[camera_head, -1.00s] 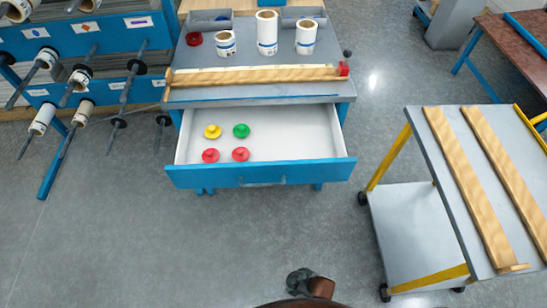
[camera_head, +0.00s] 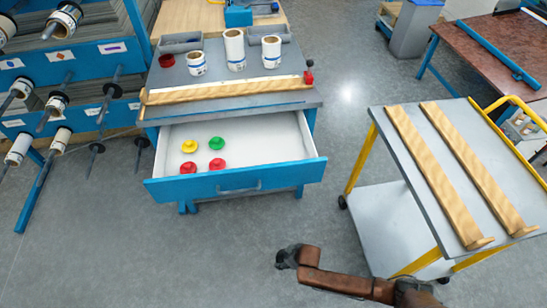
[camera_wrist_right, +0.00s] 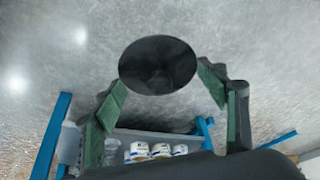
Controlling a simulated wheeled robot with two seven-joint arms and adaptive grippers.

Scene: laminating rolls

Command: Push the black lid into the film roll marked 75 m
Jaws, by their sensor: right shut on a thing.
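My right gripper (camera_head: 287,257) hangs over the open floor in front of the drawer, well short of the bench. In the right wrist view a round black lid (camera_wrist_right: 157,65) sits between its green-padded fingers, which are shut on it. Three white film rolls stand upright on the bench: a short one (camera_head: 196,65) at left, a tall one (camera_head: 234,52) in the middle and a medium one (camera_head: 271,54) at right. Their markings are too small to read, so I cannot tell which is 75 m. My left gripper is not in view.
The bench's blue drawer (camera_head: 238,181) stands open with yellow, green and red lids in it. A wooden bar (camera_head: 225,90) lies along the bench front. A red lid (camera_head: 167,60) is at the back left. A trolley (camera_head: 415,165) with two wooden bars stands at right.

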